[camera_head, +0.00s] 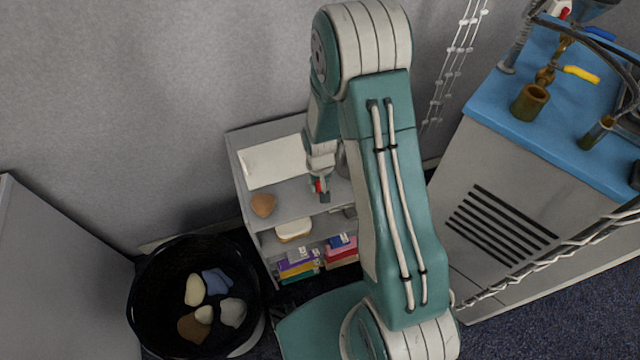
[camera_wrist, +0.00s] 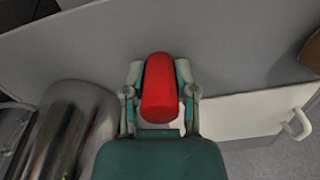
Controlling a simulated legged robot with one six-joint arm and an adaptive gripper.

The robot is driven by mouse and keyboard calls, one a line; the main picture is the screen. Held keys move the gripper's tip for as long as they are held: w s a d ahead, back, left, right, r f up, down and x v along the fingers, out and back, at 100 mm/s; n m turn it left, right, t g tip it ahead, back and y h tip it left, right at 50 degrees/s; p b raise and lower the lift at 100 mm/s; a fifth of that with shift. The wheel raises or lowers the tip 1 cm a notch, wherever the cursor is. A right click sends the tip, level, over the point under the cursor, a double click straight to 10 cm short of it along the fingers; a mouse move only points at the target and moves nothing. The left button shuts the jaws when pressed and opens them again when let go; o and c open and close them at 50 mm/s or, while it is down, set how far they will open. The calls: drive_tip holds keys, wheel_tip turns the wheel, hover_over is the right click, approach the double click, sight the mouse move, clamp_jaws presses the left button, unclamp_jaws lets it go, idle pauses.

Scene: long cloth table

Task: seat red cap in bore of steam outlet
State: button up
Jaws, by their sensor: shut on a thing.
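The red cap (camera_wrist: 160,88) is between the two fingers of my gripper (camera_wrist: 160,80) in the wrist view, and the fingers are shut on its sides. In the head view a small part of the red cap (camera_head: 318,187) shows at my gripper (camera_head: 322,190), over the top of the grey shelf unit. The steam outlet is probably the brown upright socket (camera_head: 530,102) with an open top on the blue-topped cabinet at right, but I cannot tell for certain. My gripper is far left of both.
The shelf unit (camera_head: 243,200) bears a brown lump (camera_head: 263,205), a white box and coloured packs. The blue-topped cabinet (camera_head: 490,92) carries pipes and a yellow-handled valve (camera_head: 581,74). A chain hangs along its front. A black bin (camera_head: 150,310) stands at lower left. A shiny metal cylinder (camera_wrist: 75,130) is near my gripper.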

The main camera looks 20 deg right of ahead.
drive_tip(key=o, duration=0.8)
drive_tip(key=shift+f, duration=0.1)
drive_tip(key=shift+o, duration=0.2)
